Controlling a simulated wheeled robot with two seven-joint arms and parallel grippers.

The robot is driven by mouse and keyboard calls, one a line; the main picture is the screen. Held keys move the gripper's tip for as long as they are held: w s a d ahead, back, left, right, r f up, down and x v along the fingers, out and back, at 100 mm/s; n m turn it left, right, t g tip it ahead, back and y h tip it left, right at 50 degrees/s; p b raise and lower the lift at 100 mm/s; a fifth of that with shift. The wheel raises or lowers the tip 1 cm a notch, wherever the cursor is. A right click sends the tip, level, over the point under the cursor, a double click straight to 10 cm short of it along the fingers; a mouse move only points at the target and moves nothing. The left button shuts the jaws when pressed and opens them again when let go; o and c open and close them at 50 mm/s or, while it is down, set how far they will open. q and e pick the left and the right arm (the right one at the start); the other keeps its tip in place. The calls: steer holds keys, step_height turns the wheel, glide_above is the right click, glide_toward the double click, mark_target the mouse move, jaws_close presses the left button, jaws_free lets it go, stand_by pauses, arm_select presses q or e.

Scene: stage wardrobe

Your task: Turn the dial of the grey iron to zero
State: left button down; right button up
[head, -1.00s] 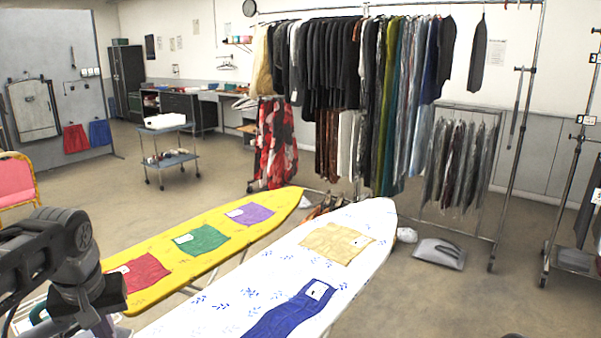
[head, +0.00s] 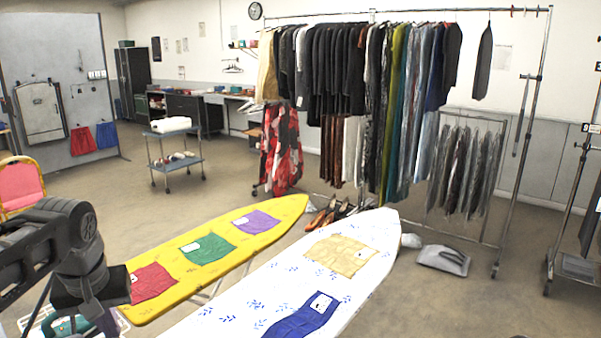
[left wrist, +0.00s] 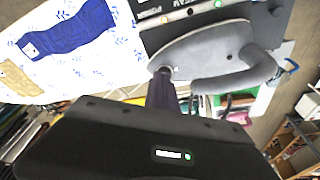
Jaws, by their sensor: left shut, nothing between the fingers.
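The grey iron (left wrist: 205,48) shows in the left wrist view at the upper right, with a thick grey handle (left wrist: 238,78), against a dark flat plate. My left gripper (left wrist: 164,76) is shut and empty, with its fingertips close to the iron's left end. A small round part sits at the tips; I cannot tell whether it is the dial or whether they touch. No dial marking is legible. In the head view my left gripper (head: 106,322) is at the lower left, partly cut off, and the grey iron cannot be made out. My right gripper is not in view.
A yellow ironing board (head: 215,262) and a white one (head: 378,235) carry coloured cloths. A teal object (head: 65,326) lies in a pale tray by my left gripper. A clothes rack (head: 370,15) stands behind. The floor at right is mostly clear.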

arm_select(q)
steer(key=a, duration=0.1)
steer(key=p, duration=0.1)
steer(key=a+r, duration=0.1)
steer(key=shift+s+a+p, duration=0.3)
steer(key=shift+a+p, duration=0.05)
stand_by(0.3)
steer(key=shift+f, duration=0.1)
steer(key=shift+f, duration=0.85)
steer(key=shift+f+b, duration=1.6)
steer(key=shift+f, duration=1.05)
